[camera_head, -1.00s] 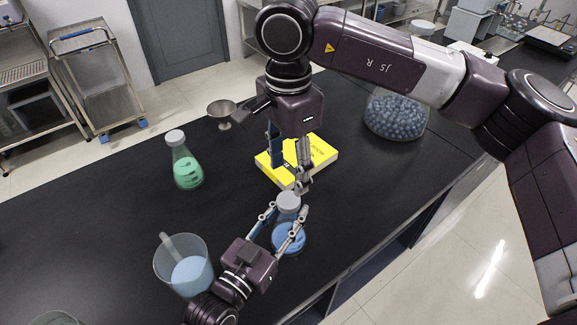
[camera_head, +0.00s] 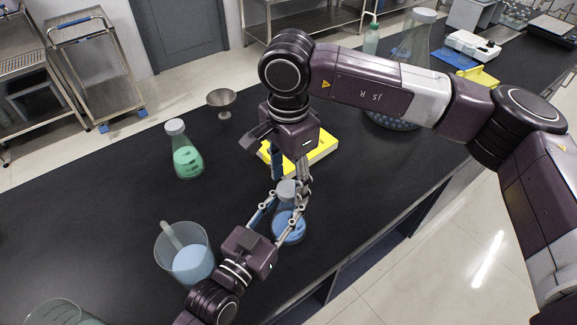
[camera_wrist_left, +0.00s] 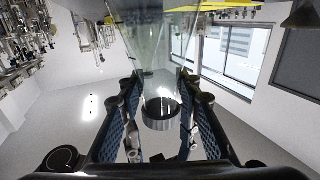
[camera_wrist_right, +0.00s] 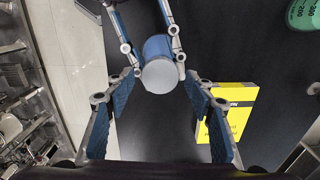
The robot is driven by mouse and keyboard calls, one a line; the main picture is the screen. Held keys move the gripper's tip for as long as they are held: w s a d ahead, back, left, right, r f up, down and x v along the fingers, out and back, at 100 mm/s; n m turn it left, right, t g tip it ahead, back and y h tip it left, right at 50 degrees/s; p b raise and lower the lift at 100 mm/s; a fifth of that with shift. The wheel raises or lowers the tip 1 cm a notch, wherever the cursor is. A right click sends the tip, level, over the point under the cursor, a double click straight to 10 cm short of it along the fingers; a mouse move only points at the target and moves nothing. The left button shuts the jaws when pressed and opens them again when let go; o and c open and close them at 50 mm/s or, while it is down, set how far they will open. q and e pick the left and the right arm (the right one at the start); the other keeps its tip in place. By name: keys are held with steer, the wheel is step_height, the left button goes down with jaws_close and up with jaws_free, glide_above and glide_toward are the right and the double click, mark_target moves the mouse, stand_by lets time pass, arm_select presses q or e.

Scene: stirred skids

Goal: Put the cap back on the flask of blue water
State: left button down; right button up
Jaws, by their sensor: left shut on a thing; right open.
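The flask of blue water (camera_head: 289,226) is at the middle of the table in the head view. My left gripper (camera_head: 276,213) is shut on it. The grey cap (camera_head: 286,189) sits at the top of the flask's neck. In the left wrist view the clear flask (camera_wrist_left: 160,55) is between the fingers, with the cap (camera_wrist_left: 160,113) at its neck end. My right gripper (camera_wrist_right: 160,78) is open, with one finger on each side of the cap (camera_wrist_right: 160,76) in the right wrist view. I cannot tell whether its fingers touch the cap.
A yellow book (camera_head: 322,150) lies just behind the flask. A flask of green liquid (camera_head: 185,158) stands at the left rear, near a metal bowl (camera_head: 222,102). A beaker of blue liquid (camera_head: 183,255) stands left of my left gripper. The table's front edge is at the right.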

arm_select(q)
steer(key=shift+f, duration=0.15)
arm_select(e)
steer(key=shift+f, duration=0.55)
steer(key=c, duration=1.2)
steer(key=m, duration=0.8)
steer(key=shift+m, duration=0.4)
steer(key=o, duration=1.3)
